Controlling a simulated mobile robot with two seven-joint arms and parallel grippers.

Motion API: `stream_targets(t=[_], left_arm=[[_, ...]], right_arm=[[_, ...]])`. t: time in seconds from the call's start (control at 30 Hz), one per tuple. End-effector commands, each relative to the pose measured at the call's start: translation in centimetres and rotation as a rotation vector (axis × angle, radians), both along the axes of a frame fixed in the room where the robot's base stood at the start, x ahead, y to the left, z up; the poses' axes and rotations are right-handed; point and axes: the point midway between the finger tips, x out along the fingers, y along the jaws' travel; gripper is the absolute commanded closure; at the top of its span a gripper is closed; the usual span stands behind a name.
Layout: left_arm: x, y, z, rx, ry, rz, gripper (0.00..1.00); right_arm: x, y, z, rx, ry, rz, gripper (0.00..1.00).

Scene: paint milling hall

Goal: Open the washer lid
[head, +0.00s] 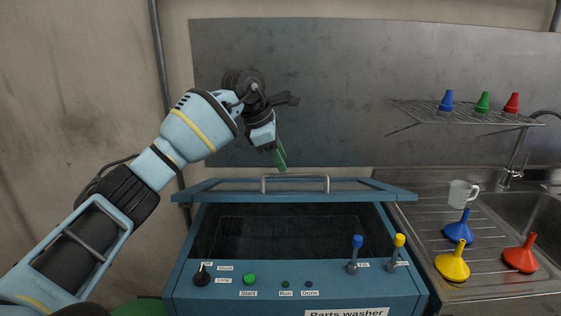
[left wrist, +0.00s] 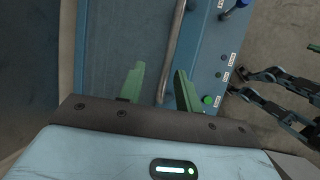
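The parts washer (head: 300,290) is a blue box in the middle of the head view. Its blue lid (head: 225,190) stands raised above the dark opening (head: 290,235); its exact angle is hard to judge. A grey bar handle (head: 295,177) is on the lid. My left gripper (head: 280,158) is just above the handle in the head view. In the left wrist view my left gripper (left wrist: 160,72) has its green fingers apart, with the handle (left wrist: 175,45) appearing between them. Whether they touch it is unclear.
The front panel has a black knob (head: 202,275), a green button (head: 249,279) and blue (head: 357,242) and yellow (head: 399,241) topped levers. A wire shelf (head: 465,115) hangs above.

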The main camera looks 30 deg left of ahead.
Motion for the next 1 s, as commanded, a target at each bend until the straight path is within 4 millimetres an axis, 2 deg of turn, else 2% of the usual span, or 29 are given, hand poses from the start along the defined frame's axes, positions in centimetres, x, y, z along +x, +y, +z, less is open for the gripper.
stream_targets(t=[0.5, 1.0], left_arm=[[-0.1, 1.2, 2.8, 0.000, -0.001, 0.000, 0.66], [-0.2, 1.3, 3.0, 0.000, -0.001, 0.000, 0.66]], right_arm=[[0.8, -0.3, 1.0, -0.010, -0.026, 0.010, 1.00], [1.2, -0.1, 1.5, -0.002, -0.035, 0.003, 1.00]])
